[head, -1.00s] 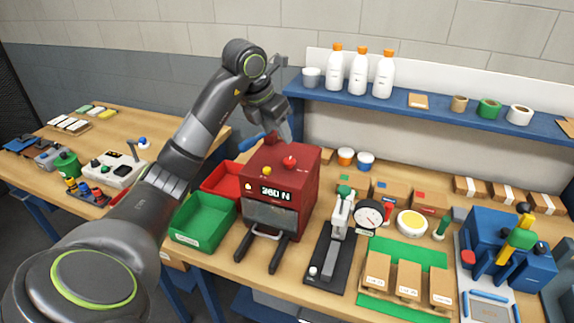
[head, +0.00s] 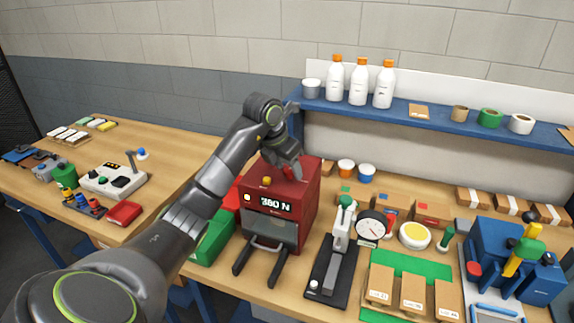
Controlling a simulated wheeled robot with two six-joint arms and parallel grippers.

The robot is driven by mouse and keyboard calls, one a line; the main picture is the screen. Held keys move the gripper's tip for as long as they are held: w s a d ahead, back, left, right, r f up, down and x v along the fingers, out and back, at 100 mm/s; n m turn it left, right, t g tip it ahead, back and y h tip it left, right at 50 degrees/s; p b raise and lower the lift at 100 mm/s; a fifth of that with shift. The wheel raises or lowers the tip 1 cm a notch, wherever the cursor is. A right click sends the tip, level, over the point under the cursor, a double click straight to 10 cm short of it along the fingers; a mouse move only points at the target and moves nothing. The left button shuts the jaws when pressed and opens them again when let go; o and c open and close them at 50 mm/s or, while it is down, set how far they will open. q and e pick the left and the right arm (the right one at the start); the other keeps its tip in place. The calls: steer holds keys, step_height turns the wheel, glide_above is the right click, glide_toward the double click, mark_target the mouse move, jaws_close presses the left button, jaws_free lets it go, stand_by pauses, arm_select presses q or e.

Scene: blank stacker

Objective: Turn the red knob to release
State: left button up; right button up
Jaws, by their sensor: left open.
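The red machine (head: 306,211) stands on the bench in the middle of the head view. The red knob on the machine's top is mostly hidden behind my left gripper (head: 292,177); a bit of red shows by the fingers. My left gripper points down, open, right at the red knob's place. I cannot tell whether the fingers touch the knob. My right gripper is not in view.
A green bin (head: 208,245) is left of the machine, partly behind my arm. A black-based lever press (head: 327,272) and a round dial gauge (head: 372,228) stand to the right. A blue shelf (head: 440,113) with white bottles runs along the wall behind.

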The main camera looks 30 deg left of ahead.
arm_select(q)
steer(key=c, duration=1)
steer(key=shift+o, duration=0.2)
